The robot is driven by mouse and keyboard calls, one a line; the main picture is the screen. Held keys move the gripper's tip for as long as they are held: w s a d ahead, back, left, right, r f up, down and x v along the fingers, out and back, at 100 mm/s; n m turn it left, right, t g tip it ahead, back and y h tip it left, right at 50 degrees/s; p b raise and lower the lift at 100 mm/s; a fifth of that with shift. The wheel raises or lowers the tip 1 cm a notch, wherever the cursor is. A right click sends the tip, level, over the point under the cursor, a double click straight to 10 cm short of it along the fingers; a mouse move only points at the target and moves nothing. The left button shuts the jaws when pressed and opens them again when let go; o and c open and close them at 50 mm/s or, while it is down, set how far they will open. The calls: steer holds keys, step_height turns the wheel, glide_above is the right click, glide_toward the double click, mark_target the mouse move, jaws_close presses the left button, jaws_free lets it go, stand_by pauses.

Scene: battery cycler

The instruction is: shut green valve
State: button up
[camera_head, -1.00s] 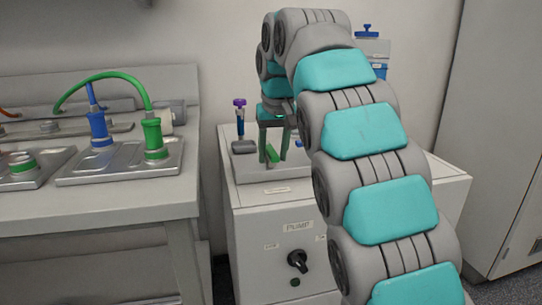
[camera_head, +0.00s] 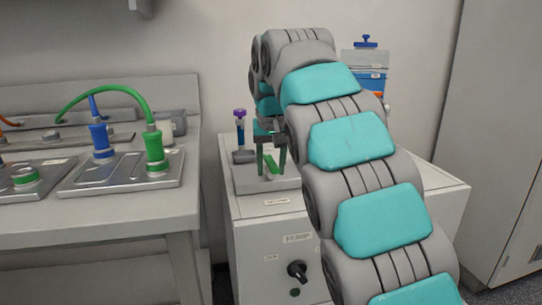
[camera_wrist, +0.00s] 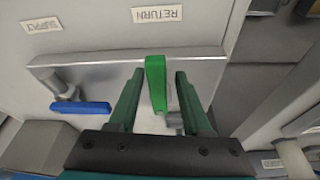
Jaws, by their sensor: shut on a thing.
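The green valve handle (camera_wrist: 155,85) is a bar between the two fingers of my gripper (camera_wrist: 157,100) in the wrist view. It points along the fingers, at a right angle to the blue handle (camera_wrist: 80,107) on the left. My gripper is shut on the green handle, though part of the contact is hard to see. In the head view the green handle (camera_head: 273,165) shows between my fingers (camera_head: 271,162) above the pump cabinet's top. The valve's body is mostly hidden.
The pump cabinet (camera_head: 285,235) has a black knob (camera_head: 297,270) on its front. The left bench (camera_head: 100,220) holds a tray with green and blue connectors.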

steer(key=shift+o, duration=0.5)
steer(key=shift+a+m, duration=0.5)
steer(key=shift+m, duration=0.1)
steer(key=o, duration=0.6)
steer(key=a+m, duration=0.1)
steer(key=a+m+h, duration=0.1)
steer(key=m, duration=0.1)
steer(key=shift+s, duration=0.25)
steer(key=shift+c, duration=1.3)
steer(key=shift+o, duration=1.2)
steer(key=shift+d+r, duration=0.1)
steer(key=shift+c, duration=1.3)
steer(key=o, duration=0.3)
steer(key=shift+c, duration=1.3)
steer(key=shift+o, duration=0.8)
steer(key=shift+d, duration=0.1)
steer(key=shift+w+r, duration=0.1)
steer(key=shift+w, duration=0.1)
steer(key=shift+c, duration=1)
